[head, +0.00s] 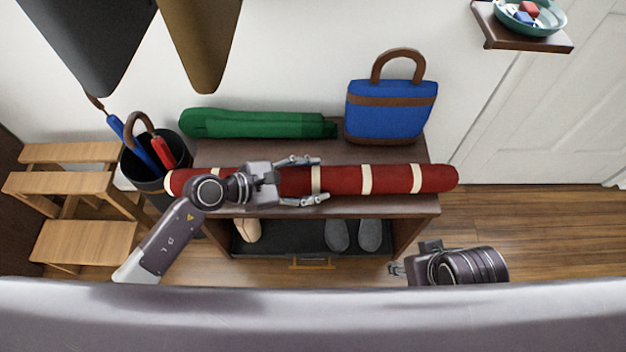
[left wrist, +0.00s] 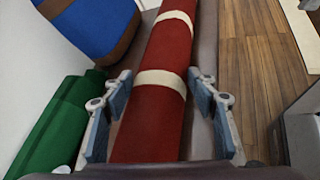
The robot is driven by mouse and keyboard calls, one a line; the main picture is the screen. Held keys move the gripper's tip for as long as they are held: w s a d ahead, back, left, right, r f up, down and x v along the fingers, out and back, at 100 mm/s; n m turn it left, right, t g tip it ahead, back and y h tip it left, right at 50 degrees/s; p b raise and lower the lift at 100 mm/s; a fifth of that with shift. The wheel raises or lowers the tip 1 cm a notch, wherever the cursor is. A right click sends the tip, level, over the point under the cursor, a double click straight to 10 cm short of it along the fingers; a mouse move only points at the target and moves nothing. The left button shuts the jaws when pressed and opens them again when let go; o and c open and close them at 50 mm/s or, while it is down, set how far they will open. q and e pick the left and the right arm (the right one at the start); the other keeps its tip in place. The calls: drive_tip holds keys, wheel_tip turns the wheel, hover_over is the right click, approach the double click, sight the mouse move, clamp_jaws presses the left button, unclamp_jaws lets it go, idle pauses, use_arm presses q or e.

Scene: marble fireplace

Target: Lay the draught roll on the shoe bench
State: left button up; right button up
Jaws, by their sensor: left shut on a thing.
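The draught roll (head: 391,180) is a long dark red tube with cream bands. It lies lengthwise along the front of the shoe bench (head: 345,156) top in the head view, its ends past both sides. I cannot tell whether it touches the top. My left gripper (head: 318,179) is shut on the roll left of its middle, a finger on each side. In the left wrist view the roll (left wrist: 163,105) runs between the fingers of the left gripper (left wrist: 163,92). My right gripper (head: 395,269) is low in front of the bench, away from the roll; its jaws are unclear.
Shoes (head: 337,235) stand on the lower shelf. An umbrella stand (head: 145,177) and wooden steps (head: 75,184) are left. A wall shelf (head: 520,40) holds a bowl (head: 545,22).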

use_arm(q)
drive_tip(key=o, duration=1.8)
drive_tip(key=shift+f, duration=0.1)
drive_tip(key=v, duration=0.4)
drive_tip(key=shift+s+a+p, duration=0.15)
drive_tip(key=shift+a+p, duration=0.1)
drive_tip(key=shift+p, duration=0.15)
drive_tip(key=shift+v, duration=3.8)
use_arm(e)
drive_tip(key=shift+x, duration=1.05)
use_arm(q)
drive_tip(key=shift+d, duration=0.1)
use_arm(e)
drive_tip(key=shift+a, duration=0.1)
